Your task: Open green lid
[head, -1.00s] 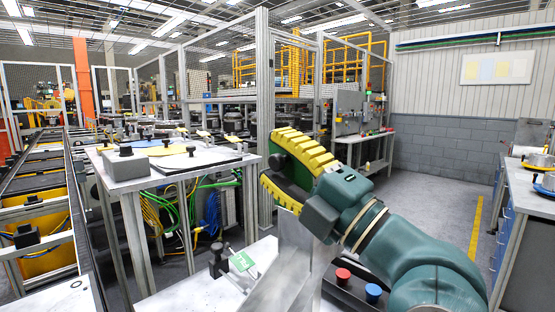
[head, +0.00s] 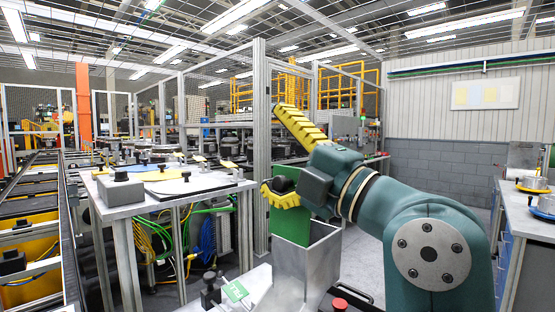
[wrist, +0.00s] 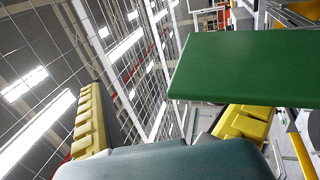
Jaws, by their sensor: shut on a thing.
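The green lid (head: 290,218) stands roughly upright above the back of an open-topped metal box (head: 305,262) in the head view. In the wrist view the green lid (wrist: 250,65) fills the upper right. The exact contact is partly hidden by the dark gripper body. The lower edge of the lid is hidden behind the box wall.
A table (head: 150,204) with a grey block and flat discs stands at the left. A red button (head: 339,304) is near the front of the box. A workbench (head: 525,200) with metal parts is at the right. Floor shows between the arm and that bench.

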